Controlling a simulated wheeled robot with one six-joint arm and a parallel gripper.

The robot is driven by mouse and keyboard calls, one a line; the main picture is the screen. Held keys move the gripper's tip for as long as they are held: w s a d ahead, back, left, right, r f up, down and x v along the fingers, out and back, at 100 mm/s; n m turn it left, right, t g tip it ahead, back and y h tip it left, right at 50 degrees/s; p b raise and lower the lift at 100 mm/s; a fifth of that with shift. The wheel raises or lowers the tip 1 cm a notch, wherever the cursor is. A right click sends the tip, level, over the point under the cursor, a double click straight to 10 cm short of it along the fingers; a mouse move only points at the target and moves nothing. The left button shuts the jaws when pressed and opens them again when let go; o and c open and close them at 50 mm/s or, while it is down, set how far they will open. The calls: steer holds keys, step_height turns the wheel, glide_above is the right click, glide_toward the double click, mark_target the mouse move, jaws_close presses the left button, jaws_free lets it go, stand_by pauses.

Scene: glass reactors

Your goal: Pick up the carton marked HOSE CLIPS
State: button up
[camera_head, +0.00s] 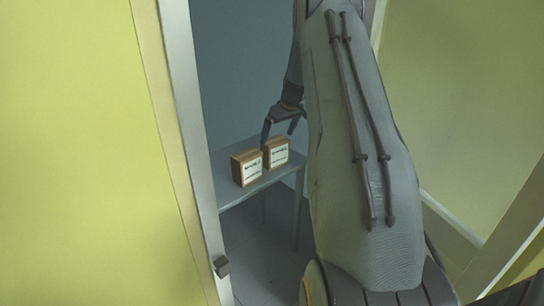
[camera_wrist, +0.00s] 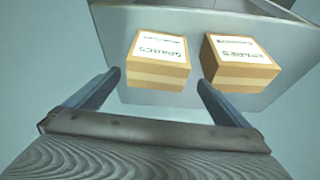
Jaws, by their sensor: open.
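Two brown cartons with white labels stand side by side on a small grey table, with a narrow gap between them. They are the left carton (camera_head: 247,168) and the right carton (camera_head: 277,152); the wrist view shows a left carton (camera_wrist: 158,75) and a right carton (camera_wrist: 240,72). In the wrist view the large word on both labels looks like SPARES; the smaller print is too blurred to read. I cannot make out HOSE CLIPS on either. My gripper (camera_head: 279,132) is open and empty, just above the cartons. In the wrist view its fingertips (camera_wrist: 158,79) lie either side of the left carton's image.
The grey table (camera_head: 232,194) stands beyond a doorway, near a blue-grey wall. A pale door frame (camera_head: 186,120) rises left of my arm, with a yellow-green wall beside it. Another yellow-green wall is at the right. Bare table top shows around the cartons.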

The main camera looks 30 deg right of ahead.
mark_target(276, 141)
steer(key=b+x, duration=0.4)
steer(key=x, duration=0.1)
steer(key=shift+s+d+f, duration=0.1)
steer(key=shift+s, duration=0.05)
steer(key=shift+s+x, duration=0.2)
steer(key=shift+x, duration=3.7)
steer(key=shift+d, duration=0.15)
steer(key=c, duration=1.1)
